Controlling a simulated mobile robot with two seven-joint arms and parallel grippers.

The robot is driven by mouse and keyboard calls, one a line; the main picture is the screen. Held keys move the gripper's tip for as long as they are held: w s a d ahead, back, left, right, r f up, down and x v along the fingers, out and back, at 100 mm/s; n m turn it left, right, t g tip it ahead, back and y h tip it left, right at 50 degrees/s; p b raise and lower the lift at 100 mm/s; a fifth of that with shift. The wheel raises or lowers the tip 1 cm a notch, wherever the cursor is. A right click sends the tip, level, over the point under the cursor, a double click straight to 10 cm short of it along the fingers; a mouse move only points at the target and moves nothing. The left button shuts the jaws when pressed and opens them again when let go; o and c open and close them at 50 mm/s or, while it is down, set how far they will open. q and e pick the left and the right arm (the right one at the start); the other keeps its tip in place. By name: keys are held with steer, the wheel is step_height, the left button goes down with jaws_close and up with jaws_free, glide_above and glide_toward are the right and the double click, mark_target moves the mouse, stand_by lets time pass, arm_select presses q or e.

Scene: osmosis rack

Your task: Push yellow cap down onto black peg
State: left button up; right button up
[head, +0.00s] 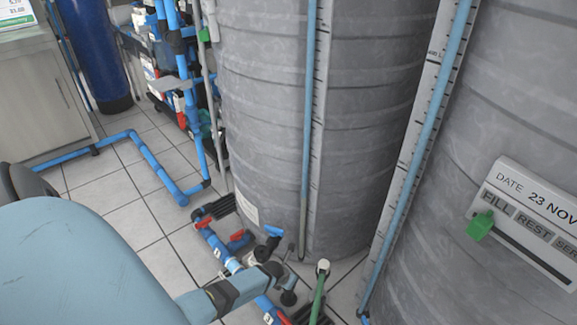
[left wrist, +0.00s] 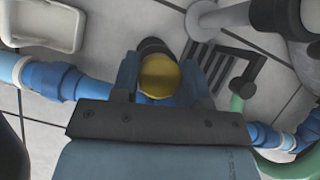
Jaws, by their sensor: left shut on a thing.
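The yellow cap (left wrist: 160,76) shows in the left wrist view as a round yellow top between blue parts on both sides. My left gripper (left wrist: 160,85) is shut on it, above the blue pipe. A dark round piece (left wrist: 152,46) shows just beyond the cap; I cannot tell whether it is the black peg. How far the cap sits on a peg is hidden. In the head view my left gripper (head: 272,274) is low over the blue pipe by the tank's foot, and the cap cannot be made out there. My right gripper is not in view.
Blue pipe (head: 217,245) with red-handled valves runs along the tiled floor. A large grey tank (head: 265,120) stands close behind, another at right with a label panel (head: 530,215). A green hose (head: 318,295) rises right of the gripper. A floor grate (left wrist: 205,65) lies beyond it.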

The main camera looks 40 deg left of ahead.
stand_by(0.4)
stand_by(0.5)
arm_select(q)
steer(key=shift+p, duration=0.3)
stand_by(0.3)
steer(key=shift+f+b, duration=0.4)
steer(key=o, duration=1)
steer(key=shift+c, duration=0.2)
